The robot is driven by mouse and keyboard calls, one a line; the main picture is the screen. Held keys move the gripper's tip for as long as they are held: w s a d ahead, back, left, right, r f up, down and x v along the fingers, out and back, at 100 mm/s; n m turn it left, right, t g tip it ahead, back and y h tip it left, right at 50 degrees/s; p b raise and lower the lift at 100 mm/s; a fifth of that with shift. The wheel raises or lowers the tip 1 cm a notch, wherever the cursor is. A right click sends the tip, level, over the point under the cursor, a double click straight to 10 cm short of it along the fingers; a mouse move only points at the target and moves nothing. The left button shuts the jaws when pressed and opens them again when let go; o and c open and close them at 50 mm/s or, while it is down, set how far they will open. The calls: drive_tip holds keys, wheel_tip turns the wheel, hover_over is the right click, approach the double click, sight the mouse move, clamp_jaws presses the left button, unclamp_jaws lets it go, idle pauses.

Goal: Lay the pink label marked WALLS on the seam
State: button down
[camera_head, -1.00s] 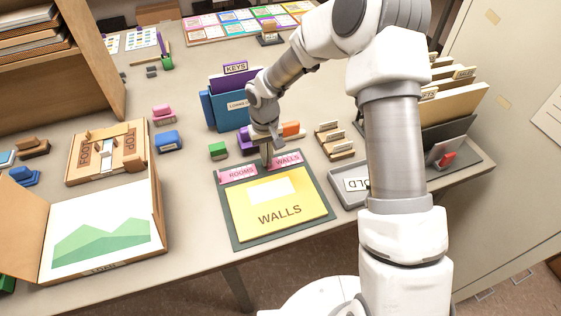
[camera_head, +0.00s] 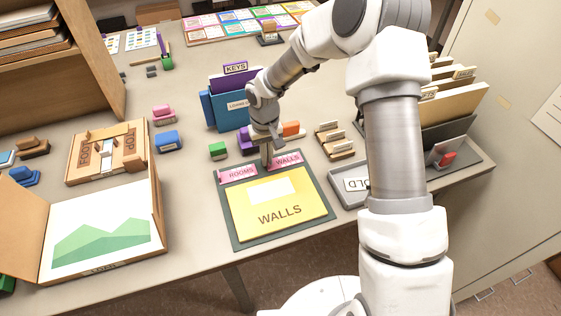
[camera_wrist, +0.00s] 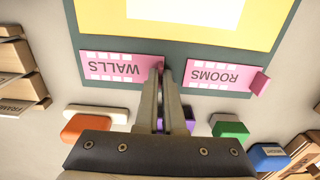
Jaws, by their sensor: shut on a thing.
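The pink WALLS label (camera_head: 288,158) lies on the dark mat (camera_head: 233,232), just behind the yellow WALLS folder (camera_head: 312,199). In the wrist view the label (camera_wrist: 110,68) is upside down, left of my gripper (camera_wrist: 161,68). My gripper (camera_head: 267,164) is shut at the label's inner end, with a bit of pink showing at the fingertips. The label looks flat on the mat. The pink ROOMS label (camera_head: 238,175) lies beside it, apart from the fingers. A pale blank rectangle (camera_head: 269,188) is on the folder. I cannot make out a seam.
A green block (camera_head: 218,151), a purple block and an orange-and-white block (camera_head: 293,130) stand behind the mat. A grey tray (camera_head: 345,199) is close on the right. An open box with a green picture (camera_head: 108,233) is on the left.

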drive_tip(key=shift+r, duration=0.1)
idle(0.3)
drive_tip(key=shift+r+p, duration=1.6)
drive_tip(key=shift+r, duration=0.85)
drive_tip(key=s+a+r, duration=0.3)
drive_tip(key=s+a, duration=0.1)
drive_tip(key=s, duration=0.6)
drive_tip(key=shift+s+a, duration=0.15)
drive_tip(key=shift+s, duration=0.1)
drive_tip(key=shift+b, duration=0.3)
drive_tip(key=shift+f+b, duration=2.4)
drive_tip(key=shift+f, duration=0.35)
drive_tip(key=shift+f+b, duration=0.55)
